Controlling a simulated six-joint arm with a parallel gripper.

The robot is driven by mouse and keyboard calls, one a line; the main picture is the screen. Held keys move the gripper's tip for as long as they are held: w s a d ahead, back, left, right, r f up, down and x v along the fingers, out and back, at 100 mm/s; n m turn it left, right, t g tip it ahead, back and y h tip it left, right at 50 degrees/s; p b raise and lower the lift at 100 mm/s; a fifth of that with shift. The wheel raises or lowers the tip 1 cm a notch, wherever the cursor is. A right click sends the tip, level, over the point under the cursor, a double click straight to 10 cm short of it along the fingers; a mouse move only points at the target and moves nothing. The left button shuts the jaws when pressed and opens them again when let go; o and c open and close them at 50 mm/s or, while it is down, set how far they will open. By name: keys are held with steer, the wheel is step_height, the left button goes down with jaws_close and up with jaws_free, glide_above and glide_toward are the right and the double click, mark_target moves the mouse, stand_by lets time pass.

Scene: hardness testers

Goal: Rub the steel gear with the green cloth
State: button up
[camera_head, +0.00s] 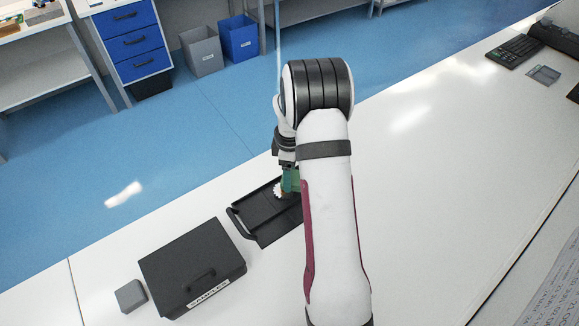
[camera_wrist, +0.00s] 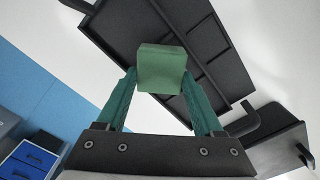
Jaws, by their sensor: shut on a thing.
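My gripper (camera_wrist: 160,82) has teal fingers shut on the green cloth (camera_wrist: 161,62), which looks like a folded, block-shaped pad. The steel gear (camera_head: 279,190) shows in the head view as a small pale toothed disc, partly hidden by the gripper and cloth. It is over the black tray (camera_head: 262,222), right beside the green at my fingertips. I cannot tell whether the cloth touches the gear. The gear does not show in the wrist view, where the cloth is in front of the tray (camera_wrist: 215,72).
A black lidded box (camera_head: 190,262) labelled SAMPLES stands left of the tray, with a small grey block (camera_head: 130,296) beside it. My arm covers the tray's right side. The white bench (camera_head: 440,190) is clear to the right, up to a keyboard (camera_head: 515,51).

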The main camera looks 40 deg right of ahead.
steer(key=shift+f, duration=0.8)
steer(key=shift+a, duration=0.8)
steer(key=shift+c, duration=1.3)
steer(key=shift+a, duration=2.3)
steer(key=shift+d, duration=3.15)
steer(key=shift+r, duration=4.15)
